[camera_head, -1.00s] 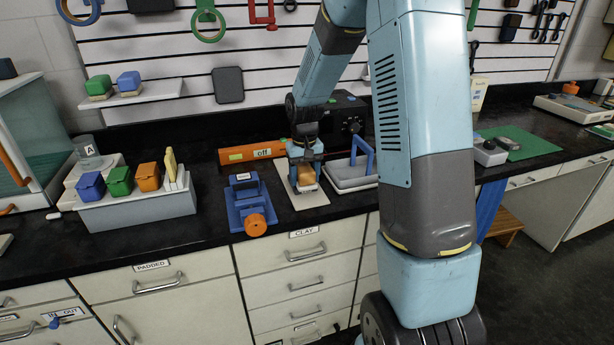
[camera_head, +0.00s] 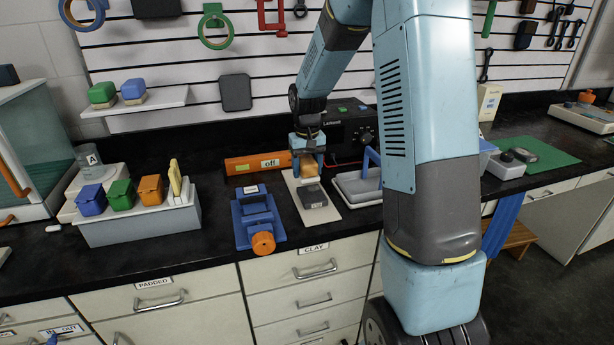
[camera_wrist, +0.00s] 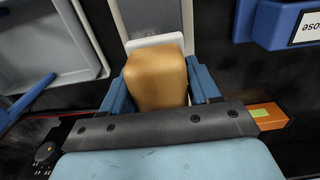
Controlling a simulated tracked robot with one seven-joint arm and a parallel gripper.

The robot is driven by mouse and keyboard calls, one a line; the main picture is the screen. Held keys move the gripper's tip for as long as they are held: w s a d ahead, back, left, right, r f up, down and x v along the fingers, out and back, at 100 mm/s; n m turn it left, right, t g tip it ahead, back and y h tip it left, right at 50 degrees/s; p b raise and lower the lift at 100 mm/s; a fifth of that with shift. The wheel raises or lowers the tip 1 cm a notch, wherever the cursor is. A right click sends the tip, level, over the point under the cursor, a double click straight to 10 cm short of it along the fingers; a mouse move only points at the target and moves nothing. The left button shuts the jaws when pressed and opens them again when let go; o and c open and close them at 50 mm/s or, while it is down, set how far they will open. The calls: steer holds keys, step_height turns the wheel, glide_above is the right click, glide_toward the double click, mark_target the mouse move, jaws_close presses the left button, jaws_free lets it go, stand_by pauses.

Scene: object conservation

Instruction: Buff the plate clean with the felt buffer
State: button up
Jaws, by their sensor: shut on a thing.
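The felt buffer (camera_head: 307,166), a tan-orange block with a pale pad, is between the fingers of my gripper (camera_head: 307,172). In the wrist view the buffer (camera_wrist: 157,80) fills the space between the two blue fingers (camera_wrist: 163,88), its pale pad at the far end. The plate (camera_head: 312,196), a small dark square, lies on a cream mat (camera_head: 322,215) on the black counter. My gripper is behind the plate in the head view, over the mat's far part. I cannot tell whether the buffer touches the mat.
A blue fixture with an orange knob (camera_head: 263,243) stands left of the mat. A grey tray with a blue handle (camera_head: 356,190) is close on the right. Green and blue blocks (camera_head: 132,89) sit on a shelf.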

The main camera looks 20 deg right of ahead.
mark_target(307, 159)
steer(key=shift+w+r, duration=0.2)
steer(key=shift+r, duration=0.05)
steer(key=shift+s+r, duration=0.1)
steer(key=shift+r, duration=2.25)
